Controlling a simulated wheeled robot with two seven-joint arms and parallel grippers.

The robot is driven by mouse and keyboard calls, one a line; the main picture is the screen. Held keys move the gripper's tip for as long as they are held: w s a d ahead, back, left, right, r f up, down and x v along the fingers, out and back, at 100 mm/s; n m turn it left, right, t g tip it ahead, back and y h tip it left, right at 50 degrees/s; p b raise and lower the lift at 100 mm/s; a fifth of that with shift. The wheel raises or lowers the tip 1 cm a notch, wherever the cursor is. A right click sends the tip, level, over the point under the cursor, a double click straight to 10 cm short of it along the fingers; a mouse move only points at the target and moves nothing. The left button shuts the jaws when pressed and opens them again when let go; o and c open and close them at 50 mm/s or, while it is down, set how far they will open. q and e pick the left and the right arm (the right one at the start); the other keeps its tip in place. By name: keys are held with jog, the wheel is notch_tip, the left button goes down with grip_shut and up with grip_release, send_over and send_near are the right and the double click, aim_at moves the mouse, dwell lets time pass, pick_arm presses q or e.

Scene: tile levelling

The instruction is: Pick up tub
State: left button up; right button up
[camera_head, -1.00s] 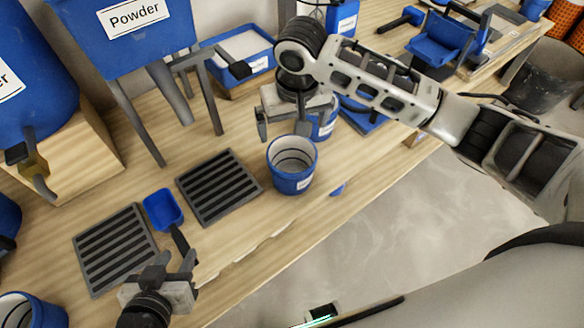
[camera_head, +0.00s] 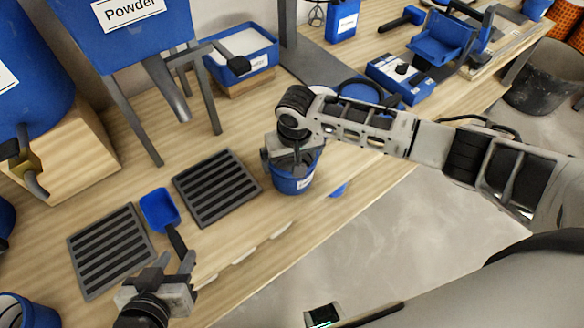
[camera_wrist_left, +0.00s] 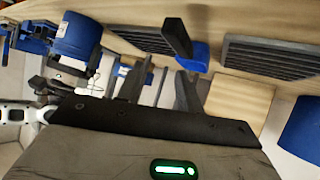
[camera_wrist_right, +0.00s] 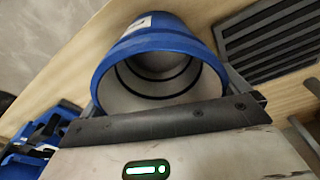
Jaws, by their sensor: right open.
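The tub (camera_head: 295,183) is a blue bucket with a pale inside, standing on the wooden table right of the slotted black trays. My right gripper (camera_head: 290,160) is down at its rim and hides much of its mouth. In the right wrist view the tub (camera_wrist_right: 160,42) lies between the spread fingers, its open mouth facing the camera. I cannot tell whether the fingers touch its wall. My left gripper (camera_head: 170,270) is near the table's front edge, its fingers apart, close to the dark handle of a blue scoop (camera_head: 159,210).
Slotted black trays (camera_head: 216,187) (camera_head: 110,250) lie left of the tub. A powder hopper (camera_head: 125,35) on legs stands behind them. Another blue tub (camera_head: 28,312) is at the lower left. A blue box (camera_head: 400,78) lies farther right. Table in front of the tub is narrow.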

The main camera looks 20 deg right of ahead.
jog(key=shift+c, duration=0.3)
jog(key=c, duration=0.6)
